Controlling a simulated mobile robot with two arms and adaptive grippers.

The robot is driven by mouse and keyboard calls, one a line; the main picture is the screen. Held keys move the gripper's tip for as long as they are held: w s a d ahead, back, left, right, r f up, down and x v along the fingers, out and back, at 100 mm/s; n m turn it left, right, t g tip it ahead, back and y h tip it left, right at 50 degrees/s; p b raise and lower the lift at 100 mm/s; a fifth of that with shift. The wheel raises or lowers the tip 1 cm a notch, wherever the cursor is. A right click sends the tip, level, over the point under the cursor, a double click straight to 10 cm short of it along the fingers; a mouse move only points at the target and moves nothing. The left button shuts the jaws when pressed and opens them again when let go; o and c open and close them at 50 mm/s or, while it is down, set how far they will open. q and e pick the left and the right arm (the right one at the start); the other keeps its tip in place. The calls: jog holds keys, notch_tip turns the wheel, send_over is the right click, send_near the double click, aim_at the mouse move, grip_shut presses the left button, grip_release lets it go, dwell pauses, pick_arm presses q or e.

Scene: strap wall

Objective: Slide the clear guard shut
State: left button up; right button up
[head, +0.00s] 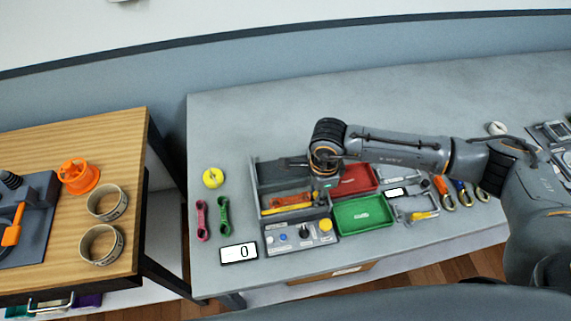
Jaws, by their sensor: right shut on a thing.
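The grey station (262,176) stands on the grey table, with an orange part and a yellow strip inside its open tray. A control panel (300,238) with several knobs sits at its front. The clear guard is hard to make out against the grey station, and its exact position cannot be told. My right gripper (290,161) reaches in from the right over the back part of the station, fingers toward the left. It is shut on what appears to be the clear guard; the contact is small and partly hidden. My left gripper is not in view.
A red tray (356,180) and a green tray (362,214) stand right of the station, close under my right arm. Pink and green straps, a yellow tape roll (213,178) and a display (239,253) lie left. The table behind is clear.

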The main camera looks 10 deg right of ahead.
jog(key=shift+s+d+f, duration=0.1)
jog(key=shift+s+f, duration=0.15)
jog(key=shift+s, duration=0.2)
jog(key=shift+s+f, duration=0.2)
jog(key=shift+s, duration=0.25)
jog(key=o, duration=0.5)
jog(key=shift+o, duration=0.2)
jog(key=shift+w, duration=0.1)
jog(key=shift+w, duration=0.1)
jog(key=shift+w+r+p, duration=0.15)
jog(key=shift+r+p, duration=1.35)
jog(key=shift+r, duration=1.7)
